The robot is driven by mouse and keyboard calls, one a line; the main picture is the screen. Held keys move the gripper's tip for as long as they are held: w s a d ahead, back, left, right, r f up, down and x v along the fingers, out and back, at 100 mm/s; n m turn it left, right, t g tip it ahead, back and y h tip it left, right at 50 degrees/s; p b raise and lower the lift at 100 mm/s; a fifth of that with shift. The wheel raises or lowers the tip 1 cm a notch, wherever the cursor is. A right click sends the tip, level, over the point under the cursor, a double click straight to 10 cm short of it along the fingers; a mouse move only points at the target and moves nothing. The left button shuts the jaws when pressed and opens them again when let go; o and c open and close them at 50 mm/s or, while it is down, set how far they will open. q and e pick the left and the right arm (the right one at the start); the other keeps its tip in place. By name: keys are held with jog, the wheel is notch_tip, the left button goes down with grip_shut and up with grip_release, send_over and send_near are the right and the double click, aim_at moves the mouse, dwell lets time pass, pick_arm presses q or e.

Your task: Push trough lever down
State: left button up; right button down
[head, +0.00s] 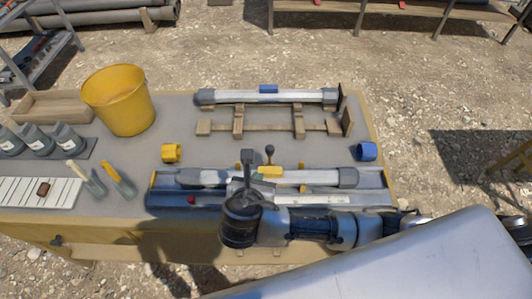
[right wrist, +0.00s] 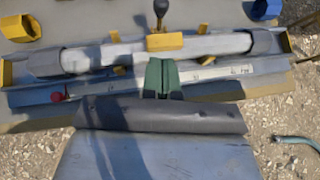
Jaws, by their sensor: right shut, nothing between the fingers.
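The blue trough (head: 165,198) lies along the front of the table and holds a pale tube with grey end caps (head: 215,177). The trough lever (head: 270,151) has a dark round knob and stands upright behind a yellow block (head: 270,170) at the tube's middle. In the right wrist view the lever (right wrist: 159,10) rises at the top, just beyond the yellow block (right wrist: 164,42). My right gripper (head: 257,178) is shut and empty over the trough. Its green fingers (right wrist: 163,76) point toward the block and lever. I cannot tell whether they touch anything. My left gripper is out of view.
A second tube (head: 280,97) rests on a wooden rack behind the trough. Yellow (head: 172,152) and blue (head: 366,151) rings flank the trough's back. A yellow bucket (head: 120,100), bottles (head: 68,139) and a white tray (head: 35,193) are at left. Clear tabletop lies between rack and trough.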

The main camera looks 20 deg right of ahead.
aim_at(269, 153)
pick_arm(q)
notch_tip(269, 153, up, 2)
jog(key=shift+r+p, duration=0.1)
jog(key=shift+p, duration=1.05)
pick_arm(e)
jog(key=x, duration=0.9)
jog(key=r+x, duration=0.1)
jog(key=x, duration=0.4)
jog(key=shift+w+d, duration=0.1)
jog(key=shift+w, duration=0.2)
jog(key=shift+w, duration=0.1)
